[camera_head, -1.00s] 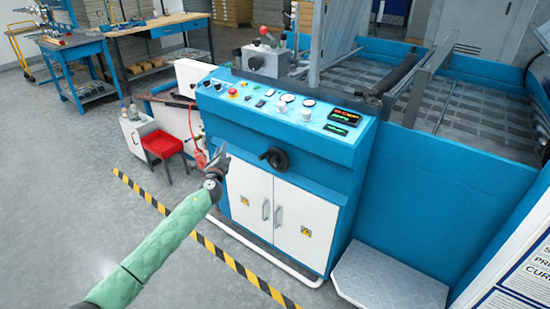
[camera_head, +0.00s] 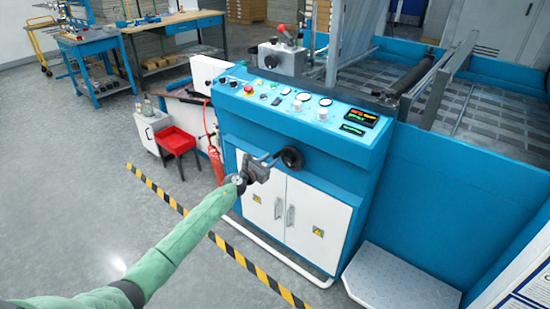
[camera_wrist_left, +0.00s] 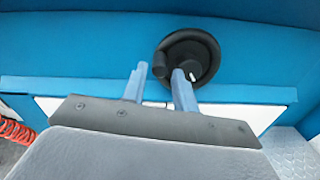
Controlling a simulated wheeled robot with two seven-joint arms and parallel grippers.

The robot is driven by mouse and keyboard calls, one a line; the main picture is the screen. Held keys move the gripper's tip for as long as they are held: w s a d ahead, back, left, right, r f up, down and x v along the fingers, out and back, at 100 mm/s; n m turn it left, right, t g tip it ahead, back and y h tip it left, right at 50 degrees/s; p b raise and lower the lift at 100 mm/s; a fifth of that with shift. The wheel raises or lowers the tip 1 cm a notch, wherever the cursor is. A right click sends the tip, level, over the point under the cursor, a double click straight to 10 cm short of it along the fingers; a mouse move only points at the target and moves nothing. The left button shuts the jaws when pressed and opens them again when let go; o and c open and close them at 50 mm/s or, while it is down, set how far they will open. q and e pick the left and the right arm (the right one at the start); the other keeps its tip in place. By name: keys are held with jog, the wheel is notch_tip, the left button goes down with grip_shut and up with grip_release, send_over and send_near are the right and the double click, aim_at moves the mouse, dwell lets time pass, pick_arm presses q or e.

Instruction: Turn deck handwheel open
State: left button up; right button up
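The deck handwheel (camera_head: 291,158) is a black round wheel on the blue front face of the machine, above the white cabinet doors. In the left wrist view the handwheel (camera_wrist_left: 193,57) has a knob on its left side and a small white mark near its hub. My left gripper (camera_head: 272,160) is just left of the wheel in the head view. In the left wrist view its two fingers (camera_wrist_left: 156,84) stand apart with nothing between them, pointing at the wheel's lower left. Whether a fingertip touches the wheel cannot be told. My right gripper is in neither view.
The blue machine (camera_head: 340,150) carries a sloped control panel (camera_head: 300,104) above the wheel. White cabinet doors (camera_head: 275,205) are below. A metal step (camera_head: 400,278) lies at right. Striped floor tape (camera_head: 205,232) runs in front.

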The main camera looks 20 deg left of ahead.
aim_at(274, 158)
pick_arm(q)
jog(key=shift+x, duration=1.85)
jog(key=shift+c, duration=0.2)
grip_shut()
